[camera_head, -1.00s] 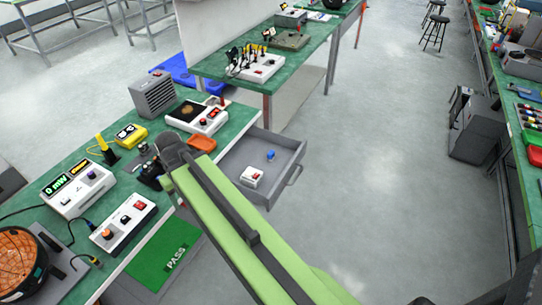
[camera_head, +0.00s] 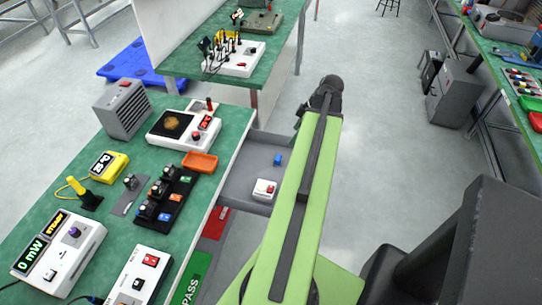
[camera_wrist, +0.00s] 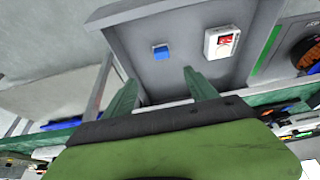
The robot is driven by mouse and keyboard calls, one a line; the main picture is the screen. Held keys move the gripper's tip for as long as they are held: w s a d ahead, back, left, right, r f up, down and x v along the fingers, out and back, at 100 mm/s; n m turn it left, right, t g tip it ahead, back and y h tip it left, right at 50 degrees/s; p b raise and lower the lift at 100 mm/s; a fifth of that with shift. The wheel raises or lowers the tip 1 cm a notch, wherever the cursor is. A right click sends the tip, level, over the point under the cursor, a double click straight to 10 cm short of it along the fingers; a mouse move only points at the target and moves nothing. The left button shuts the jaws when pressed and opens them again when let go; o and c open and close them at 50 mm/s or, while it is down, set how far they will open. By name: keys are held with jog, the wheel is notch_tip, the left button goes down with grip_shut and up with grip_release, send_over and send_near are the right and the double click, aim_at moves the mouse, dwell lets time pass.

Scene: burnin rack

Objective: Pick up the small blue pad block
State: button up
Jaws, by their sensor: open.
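The small blue pad block (camera_head: 278,159) lies in the open grey drawer (camera_head: 239,184), towards its far end in the head view. In the wrist view the blue block (camera_wrist: 161,52) sits on the drawer floor, ahead of and between my fingers. My gripper (camera_wrist: 161,87) is open and empty, with its two green fingers apart. In the head view my green arm reaches up past the drawer's right side and hides part of it; the fingers are mostly hidden there.
A white box with a red switch (camera_head: 264,188) lies in the drawer near the block; it also shows in the wrist view (camera_wrist: 221,42). The drawer walls stand around both. The green bench (camera_head: 226,140) on the left holds several instruments. Open floor (camera_head: 375,120) lies to the right.

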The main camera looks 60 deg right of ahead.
jog(key=b, duration=1.2)
send_near(278, 157)
jog(key=x, duration=0.5)
jog(key=shift+s+d+f, duration=0.1)
jog(key=shift+d+f, duration=0.1)
jog(key=shift+d, duration=0.1)
jog(key=shift+r+p, duration=0.1)
jog(key=shift+p, duration=0.2)
jog(key=b+x, duration=0.5)
jog(key=shift+a+f, duration=0.2)
jog(key=shift+a, duration=0.15)
jog(key=shift+r, duration=0.2)
jog(key=c, duration=1.4)
